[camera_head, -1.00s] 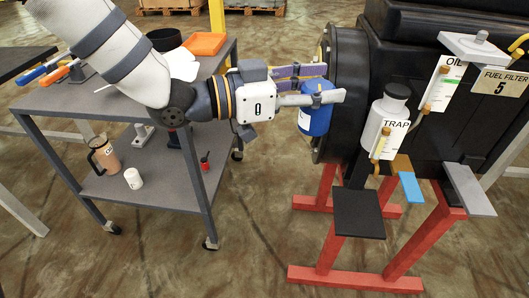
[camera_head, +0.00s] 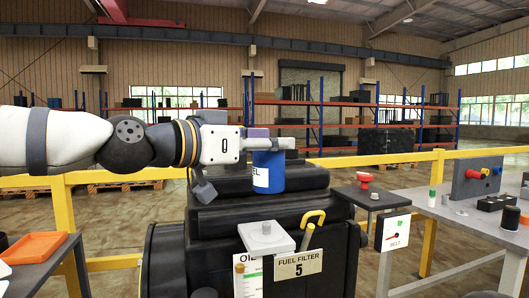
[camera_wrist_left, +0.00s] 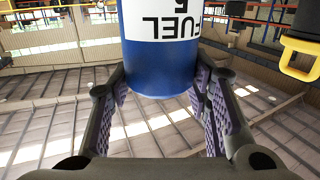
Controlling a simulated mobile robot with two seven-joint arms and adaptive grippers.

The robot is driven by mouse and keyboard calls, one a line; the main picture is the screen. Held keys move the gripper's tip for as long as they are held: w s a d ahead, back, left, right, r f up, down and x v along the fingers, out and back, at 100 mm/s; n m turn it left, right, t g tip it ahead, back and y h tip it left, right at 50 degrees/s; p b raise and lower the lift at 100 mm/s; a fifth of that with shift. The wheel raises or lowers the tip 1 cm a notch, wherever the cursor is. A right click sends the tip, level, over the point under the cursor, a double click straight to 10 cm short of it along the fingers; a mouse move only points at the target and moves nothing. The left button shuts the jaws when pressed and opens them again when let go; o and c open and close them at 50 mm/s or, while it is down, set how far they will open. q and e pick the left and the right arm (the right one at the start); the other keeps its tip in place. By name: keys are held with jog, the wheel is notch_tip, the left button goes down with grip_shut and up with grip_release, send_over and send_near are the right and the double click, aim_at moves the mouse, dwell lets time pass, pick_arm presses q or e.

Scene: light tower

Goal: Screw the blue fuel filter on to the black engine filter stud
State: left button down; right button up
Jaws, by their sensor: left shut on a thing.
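My left gripper (camera_head: 272,143) is shut on the blue fuel filter (camera_head: 268,174) and holds it upright above the black engine (camera_head: 225,215). In the left wrist view the filter (camera_wrist_left: 160,65) sits between my left fingers, its "FUEL" label upside down. A light grey bracket (camera_head: 265,243) with a short stud on top stands at the front of the engine, beside the "FUEL FILTER 5" sign (camera_head: 298,265). The filter appears higher than this bracket and apart from it; depth is hard to judge. The thread is not visible. My right gripper is not in view.
A yellow handle (camera_head: 314,216) rises right of the bracket and also shows in the left wrist view (camera_wrist_left: 300,58). A white card marked "OIL" (camera_head: 247,275) hangs left of the sign. At right stand a red knob (camera_head: 364,180) and a grey table (camera_head: 455,215).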

aim_at(258, 185)
pick_arm(q)
jog(key=shift+s+a+r, duration=0.15)
jog(key=shift+s+a, duration=0.05)
jog(key=shift+r, duration=0.1)
notch_tip(258, 185, down, 4)
jog(key=shift+w+f, duration=0.1)
jog(key=shift+f, duration=0.45)
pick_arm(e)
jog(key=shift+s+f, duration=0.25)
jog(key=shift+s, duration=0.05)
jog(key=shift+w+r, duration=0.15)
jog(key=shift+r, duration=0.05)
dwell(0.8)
pick_arm(q)
jog(key=shift+f, duration=1.25)
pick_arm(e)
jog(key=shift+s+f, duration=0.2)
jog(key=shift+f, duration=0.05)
pick_arm(q)
jog(key=c, duration=0.8)
grip_release()
jog(key=shift+o, duration=0.2)
